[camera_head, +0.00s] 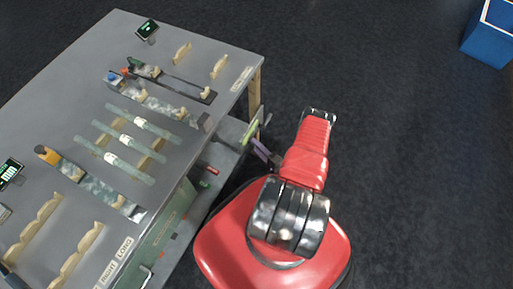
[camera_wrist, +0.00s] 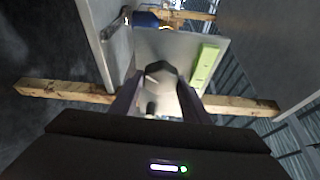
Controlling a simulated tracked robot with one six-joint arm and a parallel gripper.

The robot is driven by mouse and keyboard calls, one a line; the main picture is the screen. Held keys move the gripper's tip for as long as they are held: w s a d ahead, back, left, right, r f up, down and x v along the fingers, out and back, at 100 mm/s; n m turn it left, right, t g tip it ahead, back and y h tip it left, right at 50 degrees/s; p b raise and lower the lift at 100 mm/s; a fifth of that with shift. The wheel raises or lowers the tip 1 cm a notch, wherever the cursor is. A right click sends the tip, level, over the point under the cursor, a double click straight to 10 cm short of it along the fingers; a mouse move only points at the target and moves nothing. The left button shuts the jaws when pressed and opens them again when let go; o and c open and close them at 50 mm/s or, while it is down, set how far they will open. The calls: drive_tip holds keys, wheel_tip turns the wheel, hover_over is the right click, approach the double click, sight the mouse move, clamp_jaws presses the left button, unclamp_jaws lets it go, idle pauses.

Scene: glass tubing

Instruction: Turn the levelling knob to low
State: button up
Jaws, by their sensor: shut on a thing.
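A dark, faceted knob (camera_wrist: 161,71) shows between my fingertips in the wrist view, in front of a pale grey plate (camera_wrist: 181,47). I take it for the levelling knob; which setting it points to cannot be read. My gripper (camera_wrist: 160,86) is shut on it, one dark finger on each side. In the head view my gripper (camera_head: 263,150) is at the right side of the bench, below the top's edge. The knob cannot be made out there.
A green strip (camera_wrist: 205,66) lies on the plate right of the knob. A wooden beam (camera_wrist: 62,91) crosses behind. On the bench top (camera_head: 70,110) lie several glass tubes (camera_head: 128,141) and wooden holders. A blue bin (camera_head: 488,42) stands far right; the floor between is clear.

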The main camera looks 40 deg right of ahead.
drive_tip(key=shift+s+a+f+n, duration=0.1)
drive_tip(key=shift+a+f+n, duration=0.15)
drive_tip(key=shift+n, duration=0.45)
drive_tip(key=shift+a, duration=0.1)
drive_tip(key=o, duration=1.1)
drive_tip(key=shift+d+r+t, duration=0.1)
drive_tip(key=shift+d+t, duration=0.1)
drive_tip(key=shift+t, duration=0.1)
drive_tip(key=shift+c, duration=0.2)
drive_tip(key=shift+d, duration=0.1)
drive_tip(key=s, duration=1.3)
drive_tip(key=shift+s+a+f, duration=0.2)
drive_tip(key=shift+s+a, duration=0.15)
drive_tip(key=shift+a, duration=0.05)
